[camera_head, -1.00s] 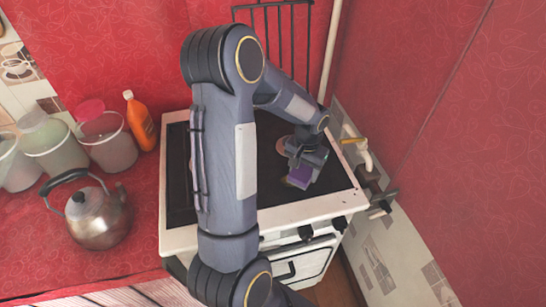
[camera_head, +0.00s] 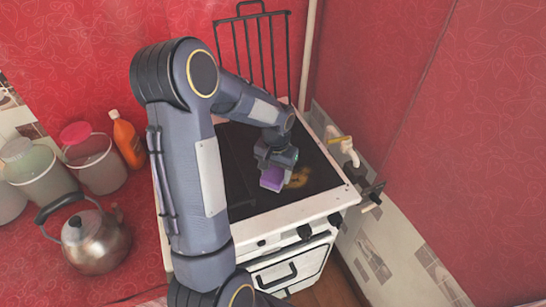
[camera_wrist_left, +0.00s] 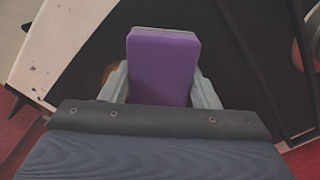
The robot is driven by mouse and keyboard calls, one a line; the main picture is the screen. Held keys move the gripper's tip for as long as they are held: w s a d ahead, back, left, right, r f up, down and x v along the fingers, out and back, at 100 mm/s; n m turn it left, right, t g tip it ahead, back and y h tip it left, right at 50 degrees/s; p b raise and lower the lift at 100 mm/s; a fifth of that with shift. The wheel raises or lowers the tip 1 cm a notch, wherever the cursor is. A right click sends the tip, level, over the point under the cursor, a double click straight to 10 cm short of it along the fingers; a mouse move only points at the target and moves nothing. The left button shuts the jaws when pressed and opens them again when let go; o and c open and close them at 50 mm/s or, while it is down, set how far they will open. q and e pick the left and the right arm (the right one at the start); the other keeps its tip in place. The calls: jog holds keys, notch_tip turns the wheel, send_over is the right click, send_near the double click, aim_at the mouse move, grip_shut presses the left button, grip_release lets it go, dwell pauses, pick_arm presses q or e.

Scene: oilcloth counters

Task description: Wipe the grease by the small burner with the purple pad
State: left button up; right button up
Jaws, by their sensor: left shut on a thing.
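My left gripper (camera_head: 274,170) is shut on the purple pad (camera_head: 271,180), low over the dark stove top, right of its middle. In the left wrist view the pad (camera_wrist_left: 162,66) sits between the two grey fingers. I cannot tell whether the pad touches the surface. A brownish-yellow grease patch (camera_head: 298,177) shows on the stove top just right of the pad. A little brown also shows beside the left finger in the wrist view (camera_wrist_left: 109,73). The small burner is not clearly seen; my arm hides part of the stove. My right gripper is not in view.
The white-edged stove (camera_head: 300,212) has knobs in front and a black rack (camera_head: 252,45) standing behind. A tap-like pipe (camera_head: 347,150) is at its right. A kettle (camera_head: 95,240), several lidded tubs and an orange bottle (camera_head: 127,138) stand on the red counter at left.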

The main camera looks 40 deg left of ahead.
aim_at(275, 171)
pick_arm(q)
notch_tip(275, 171, up, 3)
jog(key=shift+a+f+p, duration=0.1)
jog(key=shift+p, duration=0.75)
jog(key=shift+r+p, duration=0.8)
jog(key=shift+r, duration=0.4)
